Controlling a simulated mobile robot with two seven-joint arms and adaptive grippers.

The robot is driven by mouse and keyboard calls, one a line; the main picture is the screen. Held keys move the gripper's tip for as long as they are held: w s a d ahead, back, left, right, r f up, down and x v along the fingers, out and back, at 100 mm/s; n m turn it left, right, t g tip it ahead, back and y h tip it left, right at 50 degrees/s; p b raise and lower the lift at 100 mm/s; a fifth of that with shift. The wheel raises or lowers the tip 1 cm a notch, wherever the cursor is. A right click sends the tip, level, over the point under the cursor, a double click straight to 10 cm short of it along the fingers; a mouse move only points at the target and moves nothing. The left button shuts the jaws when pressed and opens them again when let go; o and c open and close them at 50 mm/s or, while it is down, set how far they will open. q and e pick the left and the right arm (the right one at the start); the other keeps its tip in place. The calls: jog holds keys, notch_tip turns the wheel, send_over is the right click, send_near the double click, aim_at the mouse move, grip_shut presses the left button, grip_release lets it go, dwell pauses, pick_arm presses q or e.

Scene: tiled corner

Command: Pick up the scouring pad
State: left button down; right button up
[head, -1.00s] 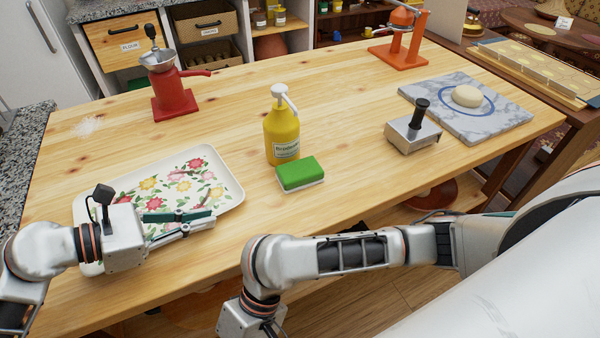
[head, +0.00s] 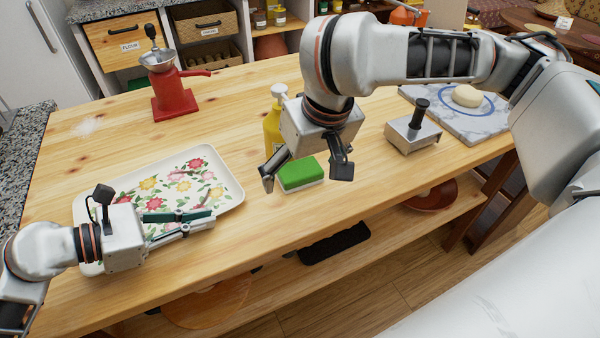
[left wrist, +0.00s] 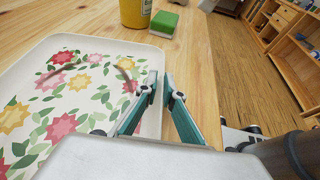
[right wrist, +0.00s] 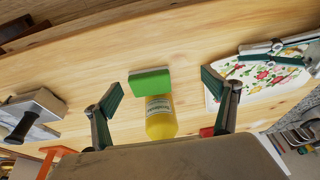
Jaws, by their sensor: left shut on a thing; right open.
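The scouring pad (head: 300,174), a block with a green top and pale underside, lies on the wooden table in front of the yellow pump bottle (head: 271,132). My right gripper (head: 305,174) is open above it, one finger to each side in the head view. In the right wrist view the pad (right wrist: 150,82) shows between the spread fingers, apart from both, with the bottle (right wrist: 160,118) beside it. My left gripper (head: 212,219) is shut on the rim of the floral tray (head: 232,186); its fingers meet at that edge in the left wrist view (left wrist: 159,82).
A red grinder (head: 176,92) stands at the back left. A metal press with a black handle (head: 412,134) and a marble board (head: 480,135) with dough are on the right. The table in front of the pad is clear.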

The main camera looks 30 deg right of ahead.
notch_tip(320, 180, up, 3)
jog(key=w+d+t, duration=0.1)
jog(key=w+d, duration=0.1)
jog(key=d, duration=0.1)
send_over(300, 169)
jog(key=s, duration=0.2)
jog(key=shift+m+h, duration=0.3)
jog(key=f, duration=0.5)
jog(key=shift+w+d+f, duration=0.15)
jog(key=shift+w+f, duration=0.05)
jog(key=shift+s+a+x, duration=0.1)
jog(key=shift+s+x, duration=0.05)
jog(key=shift+x, duration=0.95)
jog(key=shift+s+a+x, duration=0.15)
jog(key=shift+x, duration=0.95)
jog(key=shift+w+f, duration=0.3)
jog(key=shift+f, duration=0.2)
jog(key=c, duration=1)
